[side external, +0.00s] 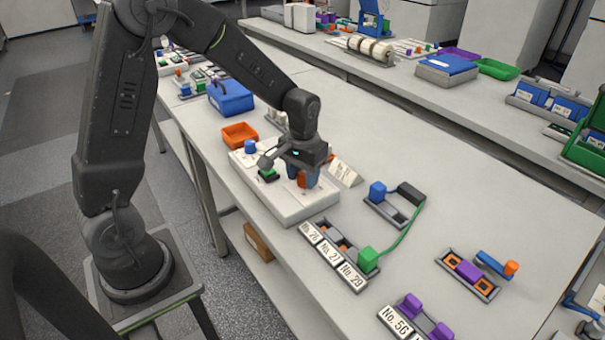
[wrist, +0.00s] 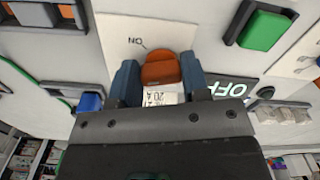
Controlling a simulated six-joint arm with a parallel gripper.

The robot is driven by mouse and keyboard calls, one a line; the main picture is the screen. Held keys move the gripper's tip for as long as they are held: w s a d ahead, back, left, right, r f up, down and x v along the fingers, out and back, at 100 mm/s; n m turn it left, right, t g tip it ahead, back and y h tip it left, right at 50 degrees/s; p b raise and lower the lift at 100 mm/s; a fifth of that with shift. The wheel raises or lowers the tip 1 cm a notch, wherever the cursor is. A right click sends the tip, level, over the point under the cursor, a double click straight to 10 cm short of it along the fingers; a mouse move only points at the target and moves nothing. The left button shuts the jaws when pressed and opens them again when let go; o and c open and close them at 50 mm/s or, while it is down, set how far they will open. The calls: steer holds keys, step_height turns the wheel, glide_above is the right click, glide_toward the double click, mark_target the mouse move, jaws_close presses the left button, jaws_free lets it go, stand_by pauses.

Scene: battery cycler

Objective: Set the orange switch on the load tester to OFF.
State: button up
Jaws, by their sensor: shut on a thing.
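The load tester (side external: 297,208) is a flat white box on the near bench. The orange switch (wrist: 160,70) rises from its face. In the side view the switch (side external: 302,181) shows partly below my gripper (side external: 301,172). In the wrist view my gripper (wrist: 159,76) has one blue finger on each side of the switch and is shut on it. The ON label (wrist: 136,42) is upside down, left of and above the switch, with a line towards it. The OFF label (wrist: 231,88) is on a dark patch to the right. The fingers hide the switch's lower sides.
A green button (wrist: 264,27) is on the tester, upper right in the wrist view. In the side view an orange tray (side external: 240,134) and a blue box (side external: 231,97) stand behind the tester. Numbered battery holders (side external: 335,250) lie close in front.

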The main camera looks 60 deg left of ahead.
mark_target(304, 176)
steer(key=shift+w+d+n, duration=0.1)
steer(key=shift+n, duration=2.1)
steer(key=o, duration=0.9)
step_height(304, 176, up, 14)
steer(key=shift+f, duration=0.1)
steer(key=s+d+r+m+t, duration=0.1)
steer(key=s+d+m+t, duration=0.1)
steer(key=s, duration=0.4)
steer(key=s+d+r+m+t, duration=0.1)
steer(key=s+d+m, duration=0.1)
steer(key=s, duration=0.4)
steer(key=s+d+r+m+t, duration=0.1)
steer(key=s+d+m+t, duration=0.1)
steer(key=s+m, duration=0.2)
steer(key=shift+s+d+t, duration=0.15)
steer(key=shift+s+t, duration=0.15)
steer(key=shift+s, duration=0.85)
